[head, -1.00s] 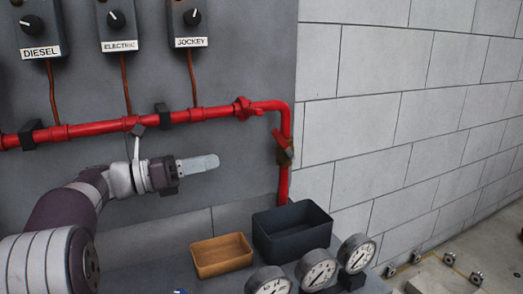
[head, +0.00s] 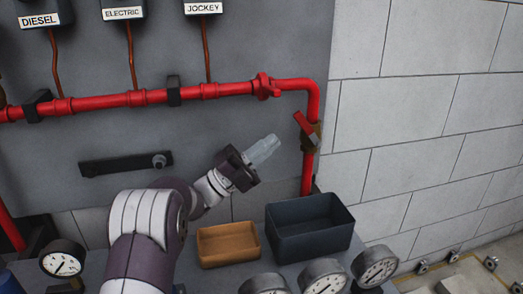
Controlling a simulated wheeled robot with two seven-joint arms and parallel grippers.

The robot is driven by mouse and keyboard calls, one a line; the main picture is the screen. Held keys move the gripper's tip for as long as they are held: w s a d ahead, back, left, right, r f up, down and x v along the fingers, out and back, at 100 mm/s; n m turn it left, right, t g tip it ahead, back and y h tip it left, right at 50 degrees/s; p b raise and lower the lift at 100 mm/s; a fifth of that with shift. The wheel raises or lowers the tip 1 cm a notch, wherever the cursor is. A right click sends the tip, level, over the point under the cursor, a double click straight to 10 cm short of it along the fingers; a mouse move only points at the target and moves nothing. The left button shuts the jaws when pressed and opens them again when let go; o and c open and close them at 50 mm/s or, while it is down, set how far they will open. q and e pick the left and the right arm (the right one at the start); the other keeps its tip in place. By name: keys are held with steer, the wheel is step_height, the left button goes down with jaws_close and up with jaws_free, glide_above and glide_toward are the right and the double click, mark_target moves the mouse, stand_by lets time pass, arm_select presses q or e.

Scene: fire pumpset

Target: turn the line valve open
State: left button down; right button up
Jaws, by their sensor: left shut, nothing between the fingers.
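A valve with a red lever (head: 304,124) and a brass-coloured body sits on the vertical run of the red pipe at the right. The lever slants up and to the left across the pipe. A second red fitting (head: 266,86) sits on the horizontal run, near the bend. I cannot tell from the picture which is called the line valve. My left gripper (head: 266,147) is shut and empty, its pale fingers pointing up and right. In the picture it is left of and below the lever, apart from it. My right gripper is not in view.
A black open bin (head: 330,240) and a tan tray (head: 228,246) stand below the pipe. Several gauges line the front, including one at left (head: 63,259). A dark bar with a knob (head: 125,163) is on the grey panel. Labelled switch boxes hang above.

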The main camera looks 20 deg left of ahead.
mark_target(298, 117)
arm_select(q)
steer(key=x, duration=0.5)
stand_by(0.3)
steer(key=d+r+g+y+p, duration=0.1)
steer(key=w+r+g+y+p, duration=0.1)
steer(key=r+y, duration=0.1)
steer(key=shift+w+d+p, duration=0.15)
steer(key=shift+d+p, duration=0.25)
steer(key=shift+w+d+r+y, duration=0.1)
steer(key=shift+d+y, duration=0.1)
steer(key=shift+y, duration=0.2)
steer(key=shift+w+d+r, duration=0.2)
steer(key=shift+w+d, duration=0.15)
steer(key=shift+d, duration=0.1)
steer(key=shift+w+d+r, duration=0.15)
steer(key=shift+d+r, duration=0.05)
steer(key=shift+d, duration=0.05)
steer(key=shift+r, duration=0.1)
